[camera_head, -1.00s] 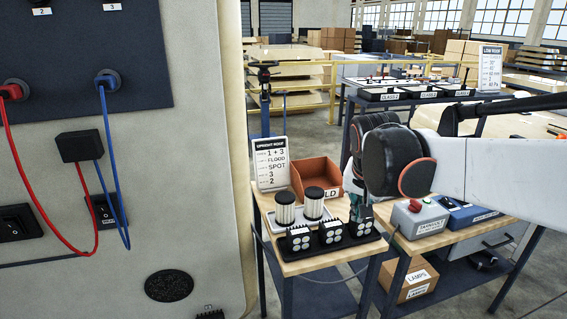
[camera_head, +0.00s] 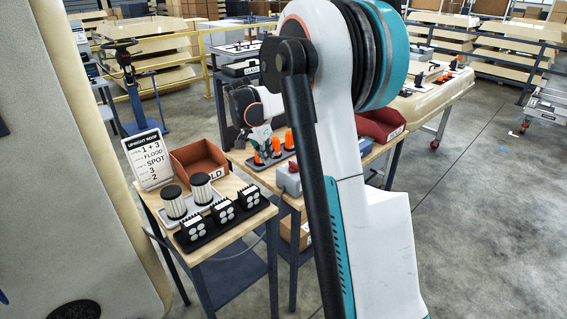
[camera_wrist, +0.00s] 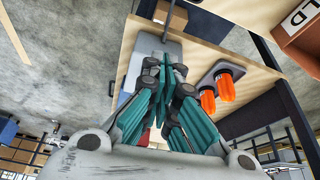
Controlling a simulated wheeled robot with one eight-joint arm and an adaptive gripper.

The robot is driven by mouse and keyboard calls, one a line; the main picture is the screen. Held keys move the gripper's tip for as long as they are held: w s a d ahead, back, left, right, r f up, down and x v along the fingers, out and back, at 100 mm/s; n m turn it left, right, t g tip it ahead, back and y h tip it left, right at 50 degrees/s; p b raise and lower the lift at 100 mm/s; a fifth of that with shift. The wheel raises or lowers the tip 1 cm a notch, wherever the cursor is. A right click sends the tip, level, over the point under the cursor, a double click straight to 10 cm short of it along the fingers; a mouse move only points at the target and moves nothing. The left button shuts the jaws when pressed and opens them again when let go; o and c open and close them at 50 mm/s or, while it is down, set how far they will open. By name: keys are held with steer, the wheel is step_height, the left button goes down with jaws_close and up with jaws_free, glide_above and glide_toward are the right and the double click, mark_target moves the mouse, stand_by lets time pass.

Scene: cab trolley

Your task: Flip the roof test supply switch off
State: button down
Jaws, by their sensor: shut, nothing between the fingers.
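A grey box (camera_head: 289,185) with a red knob stands on the wooden bench in the head view, partly hidden by my arm. No switch lever or readable label shows on it now, so I cannot tell whether it is the roof test supply switch.
The orange lamps also show in the wrist view (camera_wrist: 216,92), close right of the fingers. A nearer table holds a brown bin (camera_head: 198,158), lamp units (camera_head: 222,210) and a sign (camera_head: 148,160). A red bin (camera_head: 380,125) is behind my arm.

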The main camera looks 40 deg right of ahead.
mark_target(294, 166)
steer(key=d+f, duration=0.1)
steer(key=w+d+m, duration=0.1)
steer(key=d, duration=0.1)
steer(key=shift+w+f+g+p, duration=0.15)
steer(key=shift+f+g+p, duration=0.15)
steer(key=shift+f+p, duration=0.1)
steer(key=b+x, duration=0.1)
steer(key=x, duration=0.2)
steer(key=d+b+x, duration=0.1)
steer(key=x, duration=0.3)
steer(key=d+r+b+x, duration=0.1)
steer(key=x, duration=0.3)
steer(key=shift+d+f+b, duration=0.1)
steer(key=shift+d+b, duration=0.15)
steer(key=shift+b, duration=0.05)
steer(key=shift+w+d, duration=0.1)
steer(key=shift+d, duration=0.6)
